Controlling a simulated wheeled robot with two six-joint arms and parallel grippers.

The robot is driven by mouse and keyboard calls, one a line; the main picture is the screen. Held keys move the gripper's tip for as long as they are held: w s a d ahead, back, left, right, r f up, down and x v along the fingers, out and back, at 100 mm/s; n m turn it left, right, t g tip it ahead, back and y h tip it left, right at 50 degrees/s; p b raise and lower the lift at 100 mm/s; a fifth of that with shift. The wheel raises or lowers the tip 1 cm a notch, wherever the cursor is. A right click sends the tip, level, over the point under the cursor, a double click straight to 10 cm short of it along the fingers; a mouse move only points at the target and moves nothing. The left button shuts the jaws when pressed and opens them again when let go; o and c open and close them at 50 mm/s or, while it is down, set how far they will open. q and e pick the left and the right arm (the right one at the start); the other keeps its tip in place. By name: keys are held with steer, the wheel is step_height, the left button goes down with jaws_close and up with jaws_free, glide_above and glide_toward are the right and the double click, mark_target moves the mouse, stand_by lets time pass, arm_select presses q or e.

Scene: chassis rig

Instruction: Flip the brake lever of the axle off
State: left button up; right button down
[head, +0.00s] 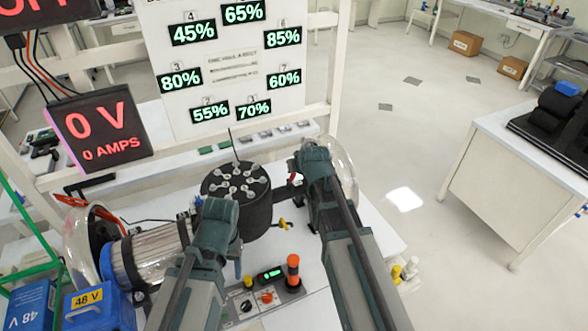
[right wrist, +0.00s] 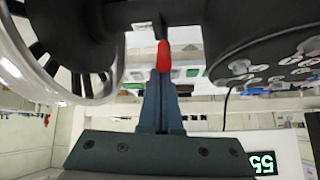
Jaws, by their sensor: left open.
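The brake lever (right wrist: 163,52) has a red tip and hangs from a dark axle part in the right wrist view. A bit of red (head: 292,177) shows beside my right gripper (head: 306,160) in the head view. In the right wrist view the fingers of my right gripper (right wrist: 161,78) lie together, with their tips at the lever's red end. I cannot tell whether they touch it. The axle's round black hub (head: 240,215) with several silver bolts stands left of my right gripper. My left gripper (head: 213,207) is open near the hub's front left, its fingers partly hidden.
A clear-rimmed wheel (head: 343,170) is at the axle's right, and it also shows in the right wrist view (right wrist: 45,60). A silver motor (head: 150,256) and blue battery boxes (head: 98,310) are at left. A small control box (head: 268,288) with knobs stands in front.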

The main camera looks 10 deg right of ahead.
steer(key=s+r+p, duration=0.4)
steer(key=r+p, duration=0.4)
steer(key=shift+d+r, duration=0.25)
steer(key=shift+d, duration=0.15)
steer(key=s+a+f+n+g+b, duration=0.1)
steer(key=s+a+f+g+b, duration=0.2)
steer(key=s, duration=0.4)
steer(key=s+a+f+n+g+h+b, duration=0.1)
steer(key=s+a+f+g+b, duration=0.2)
steer(key=s+f, duration=0.5)
steer(key=s+a+f+n+g+h+b, duration=0.1)
steer(key=s+a+f+n+g+b, duration=0.1)
steer(key=s+a+f+b, duration=0.3)
steer(key=s+a+f, duration=0.1)
steer(key=s+a, duration=0.1)
steer(key=s, duration=0.1)
steer(key=shift+g, duration=0.4)
steer(key=shift+a, duration=0.1)
